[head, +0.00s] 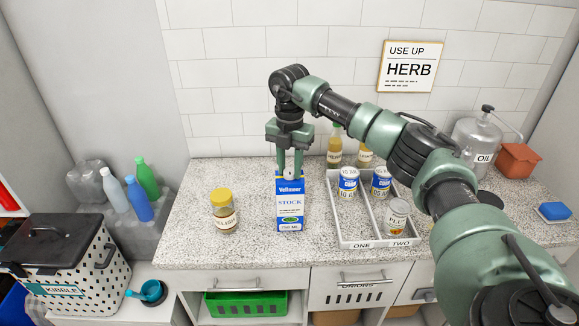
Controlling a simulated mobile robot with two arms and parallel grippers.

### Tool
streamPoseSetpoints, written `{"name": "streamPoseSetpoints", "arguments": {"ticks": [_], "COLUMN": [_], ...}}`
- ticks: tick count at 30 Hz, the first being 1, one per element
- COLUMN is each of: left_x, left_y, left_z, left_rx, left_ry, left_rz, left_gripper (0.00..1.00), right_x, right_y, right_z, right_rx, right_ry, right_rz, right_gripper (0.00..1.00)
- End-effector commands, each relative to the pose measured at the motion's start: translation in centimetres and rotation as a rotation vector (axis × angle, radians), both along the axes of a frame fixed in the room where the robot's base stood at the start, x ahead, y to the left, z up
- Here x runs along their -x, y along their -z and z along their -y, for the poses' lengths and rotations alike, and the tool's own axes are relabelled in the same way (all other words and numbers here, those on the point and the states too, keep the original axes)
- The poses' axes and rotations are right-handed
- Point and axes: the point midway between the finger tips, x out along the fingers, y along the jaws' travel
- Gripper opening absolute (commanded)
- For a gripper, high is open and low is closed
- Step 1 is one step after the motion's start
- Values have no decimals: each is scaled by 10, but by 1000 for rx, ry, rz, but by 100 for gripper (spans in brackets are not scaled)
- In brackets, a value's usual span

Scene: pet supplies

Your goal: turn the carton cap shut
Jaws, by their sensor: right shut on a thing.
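A blue and white stock carton (290,208) stands upright on the speckled counter. Its pale cap (289,175) is on top, partly hidden by the gripper. My right gripper (290,172) points straight down over the carton from above. Its two fingers are on either side of the cap and are shut on it. How far the cap is turned cannot be told. My left gripper is not in view.
A jar with a yellow lid (223,212) stands left of the carton. A two-part tray (375,240) with several cans is close on the right. Bottles stand behind the tray. The counter front by the carton is clear.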

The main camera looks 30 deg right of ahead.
Motion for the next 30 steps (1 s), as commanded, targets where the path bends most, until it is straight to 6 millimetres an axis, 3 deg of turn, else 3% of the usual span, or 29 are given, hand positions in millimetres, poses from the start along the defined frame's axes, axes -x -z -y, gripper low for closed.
{"name": "streamPoseSetpoints", "arguments": {"ticks": [14, 15, 17, 26, 30], "left_x": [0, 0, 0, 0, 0], "left_y": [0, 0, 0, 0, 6], "left_z": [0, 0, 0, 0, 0], "left_rx": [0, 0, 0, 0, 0], "left_ry": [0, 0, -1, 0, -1], "left_rz": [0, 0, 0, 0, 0], "left_gripper": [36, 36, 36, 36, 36], "right_x": [0, 0, 0, 0, -1], "right_y": [-1, -1, -1, -1, -11], "right_z": [0, 0, 0, 0, 0], "right_rx": [1, 0, 0, -1, -1], "right_ry": [13, 13, 13, 12, 12], "right_rz": [1, 1, 1, 1, 4], "right_gripper": [0, 39, 52, 52, 52]}}
